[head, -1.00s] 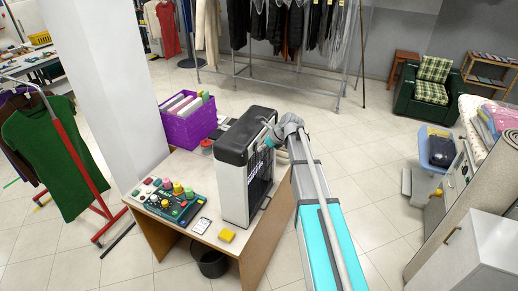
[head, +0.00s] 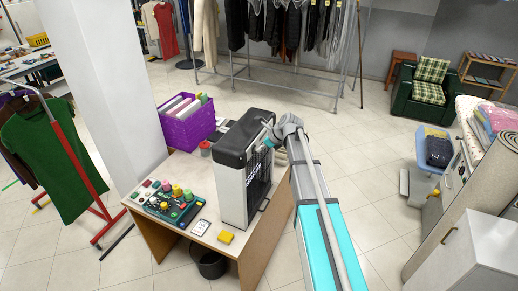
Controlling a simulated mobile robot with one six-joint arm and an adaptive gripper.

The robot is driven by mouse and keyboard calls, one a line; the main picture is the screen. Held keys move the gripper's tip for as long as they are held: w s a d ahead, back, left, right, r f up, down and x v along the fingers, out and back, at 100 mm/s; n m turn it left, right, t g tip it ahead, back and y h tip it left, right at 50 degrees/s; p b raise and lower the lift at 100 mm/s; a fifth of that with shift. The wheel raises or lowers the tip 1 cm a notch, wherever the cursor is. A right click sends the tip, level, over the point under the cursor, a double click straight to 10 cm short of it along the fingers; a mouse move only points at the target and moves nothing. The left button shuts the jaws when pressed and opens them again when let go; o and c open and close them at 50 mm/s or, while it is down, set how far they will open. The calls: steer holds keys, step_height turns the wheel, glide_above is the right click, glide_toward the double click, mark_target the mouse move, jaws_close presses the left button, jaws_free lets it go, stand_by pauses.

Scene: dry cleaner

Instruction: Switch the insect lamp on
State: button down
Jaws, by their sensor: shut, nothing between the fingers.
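A tall boxy device with a black top and pale side panel (head: 232,195) stands upright on the wooden table. It seems to be the insect lamp; no glow shows on it, and its dark front faces right, seen at a steep angle. My gripper (head: 267,136) is at the upper right edge of the device, by the top of its front. It is shut and holds nothing. I cannot tell whether it touches the device. No switch can be made out; my gripper and arm cover part of that area.
A purple crate (head: 186,128) of folded items stands at the table's back left. A tray of thread spools (head: 172,203), a white card (head: 200,228) and a yellow block (head: 226,237) lie at the front. A dark bin (head: 210,264) is below.

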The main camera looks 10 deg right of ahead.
steer(key=s+d+r+p, duration=0.5)
steer(key=s+d, duration=0.1)
steer(key=d, duration=0.3)
steer(key=shift+s+d+r+p, duration=0.15)
steer(key=shift+s+r+p, duration=0.1)
steer(key=shift+r+p, duration=0.15)
stand_by(0.5)
steer(key=s+a+f+n+g+h+b, duration=0.2)
steer(key=s+a+f+n+h+b, duration=0.1)
steer(key=s+f+n+b, duration=0.8)
steer(key=s+a+f+n+g+h+b, duration=0.2)
steer(key=s+a+f+n+b, duration=0.4)
steer(key=s+f+n+b, duration=0.6)
steer(key=shift+f+n+g+h+b, duration=0.35)
steer(key=shift+f+n+h, duration=0.55)
steer(key=shift+f, duration=1.55)
steer(key=shift+s+a, duration=0.1)
